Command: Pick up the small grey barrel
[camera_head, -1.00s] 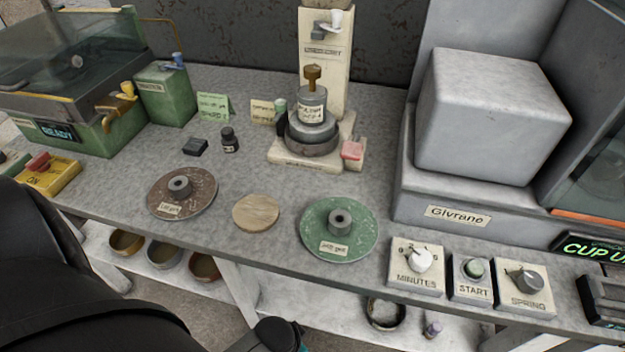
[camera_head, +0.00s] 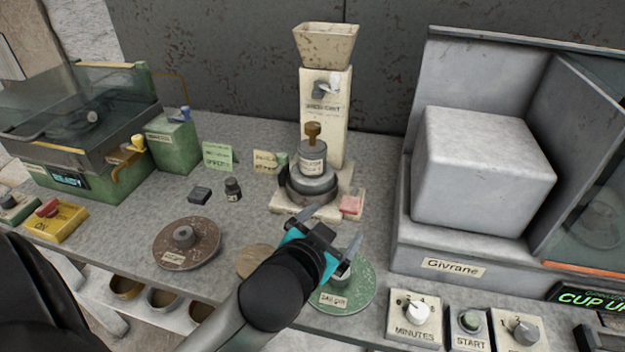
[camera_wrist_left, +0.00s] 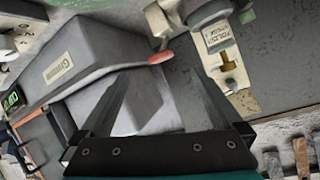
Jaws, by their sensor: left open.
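No object is plainly marked as the small grey barrel, so I cannot tell which it is. Short grey cylinders stand on the brown disc (camera_head: 198,254) and the green disc (camera_head: 365,290): one on the brown disc (camera_head: 183,236), the other partly hidden behind my left gripper. A larger labelled grey cylinder (camera_head: 312,158) with a brass knob sits on the cream machine's round base. My left gripper (camera_head: 348,221) is open and empty, above the green disc, fingers pointing up and right. The left wrist view shows its spread fingers (camera_wrist_left: 162,80) with nothing between them.
A wooden disc (camera_head: 250,262) is partly behind my left arm. The cream machine (camera_head: 325,130) stands behind it. A small dark bottle (camera_head: 232,189) and a black block (camera_head: 199,194) are left. The grey Givrane machine (camera_head: 440,250) fills the right, with control boxes (camera_head: 413,318) in front.

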